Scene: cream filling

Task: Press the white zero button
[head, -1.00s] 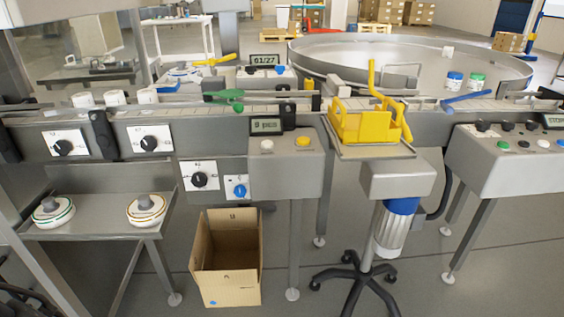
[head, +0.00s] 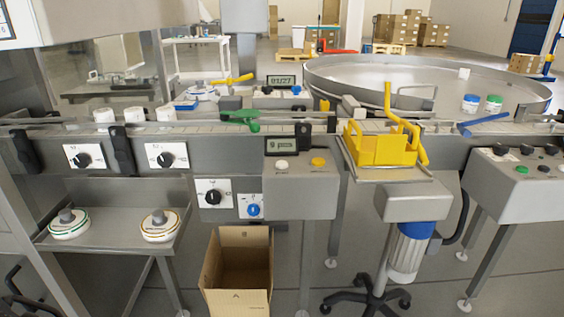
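The white button (head: 281,165) sits on the sloped top of a grey control box (head: 305,190) at the front of the conveyor, near the middle of the head view. A yellow button (head: 318,161) is to its right. A small display (head: 285,145) stands just behind the two buttons, with dark characters too small to read surely. My gripper is not in view.
A yellow bin (head: 382,150) stands on a wheeled scale stand right of the control box. An open cardboard box (head: 236,290) is on the floor below. Knob panels (head: 213,192) and a shelf (head: 100,236) with two round parts are to the left. A large round table (head: 430,75) is behind.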

